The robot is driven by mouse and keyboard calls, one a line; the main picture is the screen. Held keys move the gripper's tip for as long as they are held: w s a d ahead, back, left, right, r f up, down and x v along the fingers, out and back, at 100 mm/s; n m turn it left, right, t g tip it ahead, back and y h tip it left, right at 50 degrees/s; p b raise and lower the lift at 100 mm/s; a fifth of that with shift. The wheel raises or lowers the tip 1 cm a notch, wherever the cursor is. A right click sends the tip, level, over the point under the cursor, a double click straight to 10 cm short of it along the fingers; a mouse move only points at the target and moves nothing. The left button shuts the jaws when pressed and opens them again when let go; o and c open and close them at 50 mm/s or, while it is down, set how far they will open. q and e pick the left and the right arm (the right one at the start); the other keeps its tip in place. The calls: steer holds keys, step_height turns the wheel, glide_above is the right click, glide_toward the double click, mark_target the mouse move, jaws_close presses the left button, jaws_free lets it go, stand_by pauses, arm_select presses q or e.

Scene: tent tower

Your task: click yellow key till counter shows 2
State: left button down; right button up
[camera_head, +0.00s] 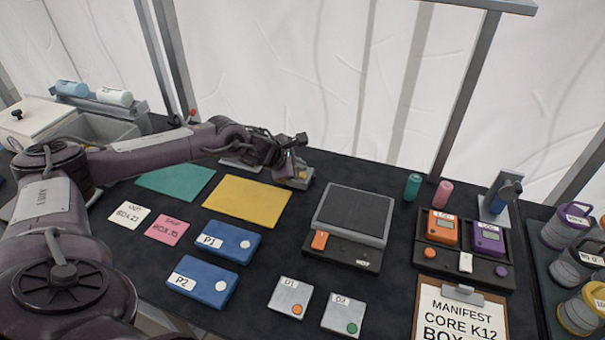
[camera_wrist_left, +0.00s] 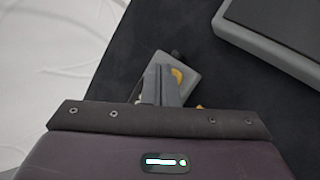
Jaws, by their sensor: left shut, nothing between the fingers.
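A small grey device (camera_head: 306,177) stands on the black table, left of the scale, mostly behind my left gripper. It also shows in the left wrist view (camera_wrist_left: 185,62), with a round yellow key (camera_wrist_left: 177,76) partly covered by the fingers. My left gripper (camera_head: 291,167) is shut and empty, with its fingertips pointing down over the device, close to the key. I cannot tell whether they touch it. No counter reading can be made out. My right gripper is not in view.
A scale with a dark plate (camera_head: 352,212) stands right of the device. A yellow mat (camera_head: 247,202), a green mat (camera_head: 176,181) and blue boxes P1 (camera_head: 226,241) and P2 (camera_head: 202,283) lie in front. An orange and purple unit (camera_head: 463,262) stands at the right.

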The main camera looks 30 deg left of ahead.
arm_select(q)
steer(key=shift+r, duration=0.1)
step_height(320, 180, up, 5)
steer(key=p, duration=0.3)
stand_by(0.5)
steer(key=shift+f, duration=0.2)
